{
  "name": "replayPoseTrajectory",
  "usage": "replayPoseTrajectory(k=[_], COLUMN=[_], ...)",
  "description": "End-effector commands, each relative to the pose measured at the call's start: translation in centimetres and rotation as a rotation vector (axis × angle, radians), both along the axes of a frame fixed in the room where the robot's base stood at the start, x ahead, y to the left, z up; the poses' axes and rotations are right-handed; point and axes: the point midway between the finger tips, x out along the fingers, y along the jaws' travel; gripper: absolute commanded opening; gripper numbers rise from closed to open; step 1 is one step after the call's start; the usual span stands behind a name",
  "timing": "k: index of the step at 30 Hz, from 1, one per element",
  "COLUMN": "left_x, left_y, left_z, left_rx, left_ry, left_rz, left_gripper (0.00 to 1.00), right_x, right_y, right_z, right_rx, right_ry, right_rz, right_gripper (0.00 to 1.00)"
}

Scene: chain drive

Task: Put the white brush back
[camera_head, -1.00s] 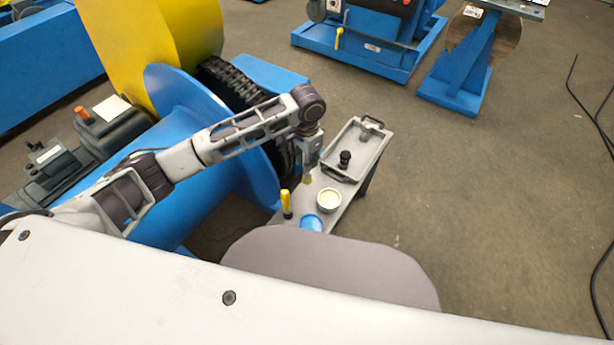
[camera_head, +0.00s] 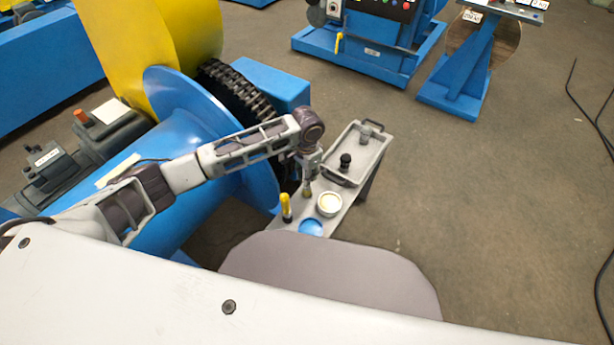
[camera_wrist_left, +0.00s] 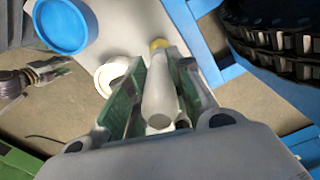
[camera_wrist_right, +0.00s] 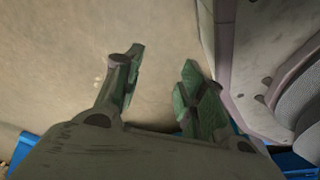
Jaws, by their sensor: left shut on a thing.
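The white brush (camera_wrist_left: 160,98) is between the fingers of my left gripper (camera_wrist_left: 155,90). Its pale handle points toward the left wrist camera, and its yellowish end points away toward the grey bench (camera_head: 276,227). In the head view my left gripper (camera_head: 308,178) is over the bench, with the brush's brownish tip (camera_head: 307,193) just below it. I cannot tell whether the tip touches the bench. An open tin with pale contents (camera_head: 329,203) stands right beside it. My right gripper (camera_wrist_right: 158,80) is open and empty above the floor, seen only in its wrist view.
A yellow-handled tool (camera_head: 286,206) stands on the bench left of the brush. A blue round lid (camera_head: 311,227) lies near the front end. A grey tray (camera_head: 373,152) with a black-knobbed item (camera_head: 345,161) is behind. A chain (camera_head: 243,95) and blue drum flange (camera_head: 185,110) border the left.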

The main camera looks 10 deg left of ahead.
Motion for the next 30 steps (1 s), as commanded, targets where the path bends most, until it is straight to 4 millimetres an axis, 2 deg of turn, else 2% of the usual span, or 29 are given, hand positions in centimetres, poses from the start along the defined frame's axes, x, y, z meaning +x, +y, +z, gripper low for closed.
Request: replayPoseTrajectory(k=[3,6,19,20,24,30], left_x=[0.0,0.0,0.0,0.0,0.0,0.0], left_y=[0.0,0.0,0.0,0.0,0.0,0.0], left_z=[-0.8,-0.9,-1.1,-1.1,-1.1,-1.1], left_rx=[-0.001,-0.001,-0.001,-0.001,-0.001,-0.001], left_ry=[-0.002,-0.002,-0.001,-0.001,-0.001,-0.001], left_rz=[0.0,0.0,0.0,0.0,0.0,0.0], left_gripper=[0.0,0.0,0.0,0.23,0.41,0.43], right_x=[1.2,1.6,0.2,0.0,-0.3,0.2], right_y=[0.6,0.9,0.4,0.2,-0.4,-0.6], right_z=[0.8,1.1,0.5,0.4,0.1,0.3], right_rx=[0.007,0.01,0.005,0.002,-0.006,-0.009], right_ry=[-0.012,-0.013,-0.002,-0.003,0.005,-0.002], right_rz=[-0.001,-0.002,0.0,0.001,0.004,0.005], right_gripper=[0.4,0.4,0.4,0.4,0.4,0.4])
